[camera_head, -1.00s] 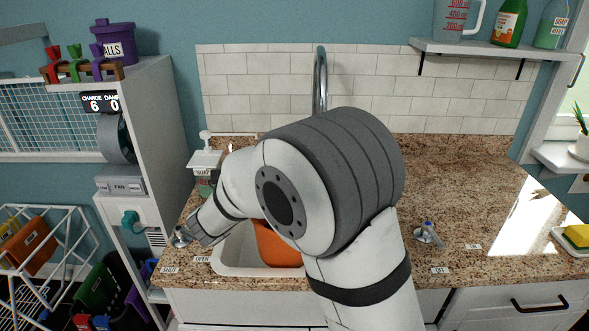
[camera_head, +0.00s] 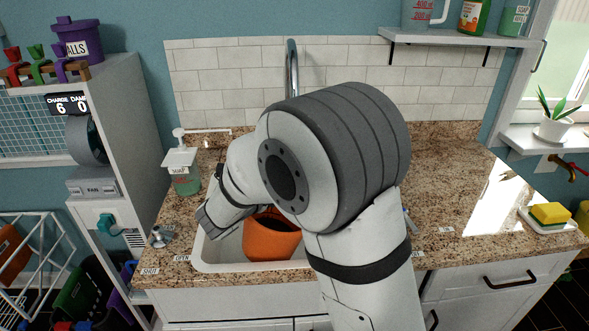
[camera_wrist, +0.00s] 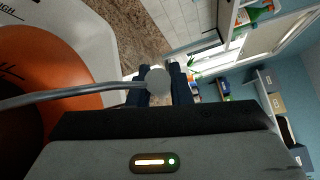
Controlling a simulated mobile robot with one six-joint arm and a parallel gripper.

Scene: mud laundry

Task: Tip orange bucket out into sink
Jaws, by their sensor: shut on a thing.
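The orange bucket (camera_head: 271,240) is in the white sink (camera_head: 215,251), looking roughly upright with its mouth up. I cannot tell whether it rests on the sink floor or hangs. In the wrist view the bucket (camera_wrist: 62,62) fills the left edge, its inside dark. A grey rod, apparently its handle (camera_wrist: 75,92), runs from it to a pale round piece between my fingers. My gripper (camera_wrist: 160,85) is shut on this handle. In the head view my gripper (camera_head: 212,222) is at the sink's left side, its fingertips partly hidden.
The tall tap (camera_head: 291,70) rises behind the sink. A soap bottle (camera_head: 183,170) and a tap knob (camera_head: 159,237) stand left of it. The granite counter (camera_head: 445,185) is clear to the right, up to a yellow sponge (camera_head: 550,213). A shelf (camera_head: 440,42) holds bottles above.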

